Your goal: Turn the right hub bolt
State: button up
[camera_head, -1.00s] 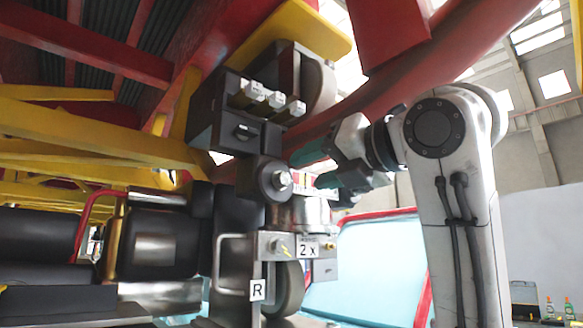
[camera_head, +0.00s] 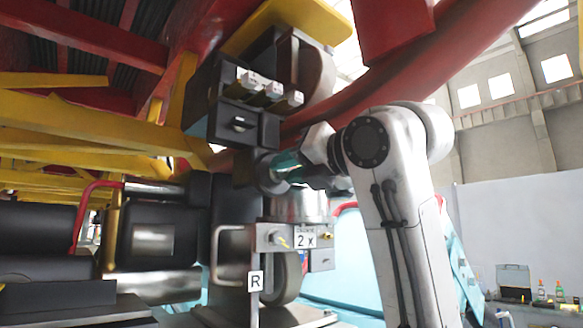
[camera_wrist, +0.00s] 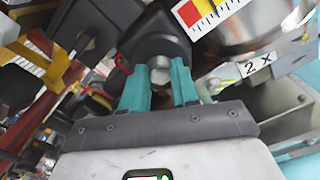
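The hub bolt (camera_wrist: 160,75) is a light metal bolt head on a dark block. In the wrist view it sits between the two teal fingertips of my gripper (camera_wrist: 161,84), one on each side. The gap between the fingers looks about as wide as the bolt, so my gripper appears shut on it. In the head view my gripper (camera_head: 283,169) reaches in from the right to the dark block, and its fingers hide the bolt. A tag marked R (camera_head: 255,281) hangs on the bracket below.
A dark box with several pale-tipped blocks (camera_head: 262,87) is just above my gripper. A plate marked 2 x (camera_head: 305,240) and a metal cylinder (camera_head: 298,206) lie just below. A red curved rail (camera_head: 400,78) passes overhead. A case and bottles (camera_head: 542,288) stand far right.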

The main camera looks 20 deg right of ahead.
grip_shut()
jog(key=shift+m, duration=0.3)
